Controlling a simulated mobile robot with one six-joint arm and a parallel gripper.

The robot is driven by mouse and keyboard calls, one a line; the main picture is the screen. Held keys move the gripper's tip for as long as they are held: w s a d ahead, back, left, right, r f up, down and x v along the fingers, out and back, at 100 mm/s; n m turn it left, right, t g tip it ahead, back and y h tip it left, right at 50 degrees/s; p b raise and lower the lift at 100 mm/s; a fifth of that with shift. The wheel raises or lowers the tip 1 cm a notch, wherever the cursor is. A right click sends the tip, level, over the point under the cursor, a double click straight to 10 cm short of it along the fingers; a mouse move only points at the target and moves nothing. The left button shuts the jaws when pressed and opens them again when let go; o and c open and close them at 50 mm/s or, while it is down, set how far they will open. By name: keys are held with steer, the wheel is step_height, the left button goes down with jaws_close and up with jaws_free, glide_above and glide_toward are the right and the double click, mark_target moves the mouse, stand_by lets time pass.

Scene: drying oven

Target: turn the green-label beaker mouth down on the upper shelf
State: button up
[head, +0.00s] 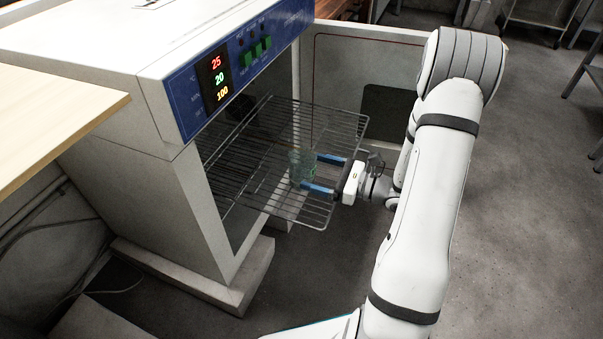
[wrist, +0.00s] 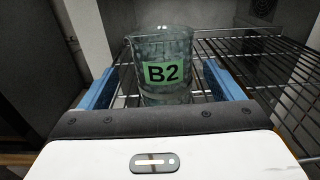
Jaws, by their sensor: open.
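The beaker (head: 302,166) is clear glass and stands upright, mouth up, on a wire shelf (head: 340,123) that juts out of the open drying oven. In the wrist view the beaker (wrist: 165,50) shows a green label reading B2, the right way up, with a spout at the upper left of its rim. My gripper (head: 310,171) is open, with one blue finger on each side of the beaker. In the wrist view my gripper (wrist: 159,75) hides the beaker's base. Whether the fingers touch the glass is not clear.
The oven body (head: 150,185) with its blue control panel (head: 240,65) rises to the left of the shelf. The oven door (head: 345,70) stands open behind. A wooden tabletop (head: 50,115) is at the left. The wire shelf has bare room around the beaker.

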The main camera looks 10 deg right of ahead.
mark_target(315, 172)
steer(key=w+a+b, duration=0.1)
steer(key=w+a, duration=0.1)
steer(key=shift+w+a+f+b, duration=0.25)
steer(key=shift+a+f+b, duration=0.1)
steer(key=shift+f+b, duration=0.05)
steer(key=shift+w+a+r, duration=0.15)
steer(key=shift+w+a, duration=0.2)
steer(key=shift+a, duration=0.1)
steer(key=shift+c, duration=0.4)
steer(key=c, duration=1)
